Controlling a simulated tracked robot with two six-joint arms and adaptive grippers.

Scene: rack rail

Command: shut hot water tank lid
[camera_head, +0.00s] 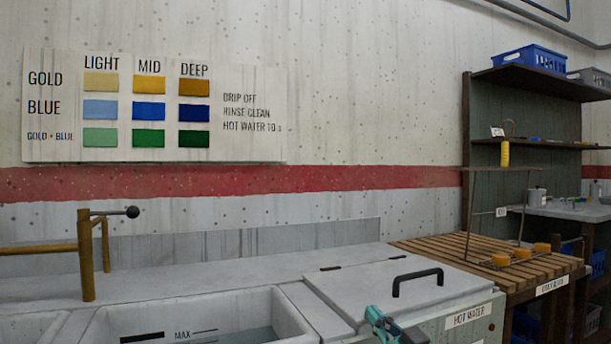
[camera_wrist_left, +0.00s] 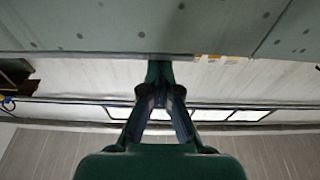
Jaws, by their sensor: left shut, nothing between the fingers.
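The hot water tank lid (camera_head: 350,285) is a grey panel with a black arched handle (camera_head: 418,275). In the head view it lies flat over the tank (camera_head: 455,332), whose front has a "HOT WATER" label; it looks closed, though I cannot tell if a small gap remains at its front edge. My left gripper (camera_head: 374,314) shows at the bottom of the head view, in front of the lid and left of the handle. In the left wrist view its fingers (camera_wrist_left: 159,72) are together and empty. My right gripper is not in view.
A sink basin (camera_head: 290,310) with water and a "MAX" mark lies left of the tank. A brass tap (camera_head: 86,255) stands further left. A slatted wooden rack (camera_head: 440,252) with orange pieces (camera_head: 501,259) adjoins the tank's right. Shelves (camera_head: 535,85) stand behind it.

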